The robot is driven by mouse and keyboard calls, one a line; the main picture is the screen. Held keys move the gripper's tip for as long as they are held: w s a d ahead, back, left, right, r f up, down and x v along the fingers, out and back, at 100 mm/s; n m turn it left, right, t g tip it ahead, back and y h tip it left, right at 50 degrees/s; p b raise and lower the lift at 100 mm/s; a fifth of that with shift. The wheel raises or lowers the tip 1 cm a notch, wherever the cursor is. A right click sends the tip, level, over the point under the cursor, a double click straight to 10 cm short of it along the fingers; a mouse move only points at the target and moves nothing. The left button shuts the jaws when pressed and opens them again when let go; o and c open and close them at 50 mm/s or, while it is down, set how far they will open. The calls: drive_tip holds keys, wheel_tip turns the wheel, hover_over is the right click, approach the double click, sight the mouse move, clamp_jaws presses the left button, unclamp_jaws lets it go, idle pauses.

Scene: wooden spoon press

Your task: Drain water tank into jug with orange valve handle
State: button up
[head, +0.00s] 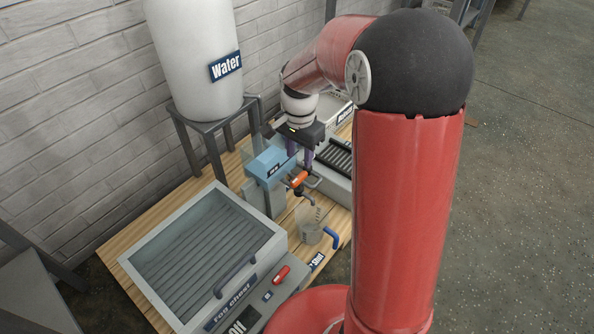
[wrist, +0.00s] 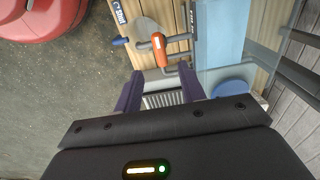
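The white tank labelled "Water" (head: 195,65) stands on a grey stand at the back left. The orange valve handle (head: 299,179) sits on a dark pipe in front of a light blue block; it also shows in the wrist view (wrist: 158,42). A clear jug (head: 309,231) with a blue handle (head: 331,236) stands on the wooden table below the valve; part of it shows in the wrist view (wrist: 145,30). My gripper (head: 300,156) is just above the handle. In the wrist view my gripper (wrist: 160,84) has its two purple fingers apart, with nothing between them; the handle is beyond their tips.
A grey ribbed chest labelled "Fog chest" (head: 255,247), with a red lever (head: 281,274), fills the table's front left. The light blue block (head: 270,164) and a grey ribbed tray (head: 335,157) stand close to my gripper. A brick wall (head: 60,110) is behind.

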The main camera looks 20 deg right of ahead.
sight(299, 177)
wheel_tip(299, 177, down, 8)
drive_tip(key=shift+r+b, duration=0.1)
drive_tip(key=shift+b, duration=0.75)
clamp_jaws()
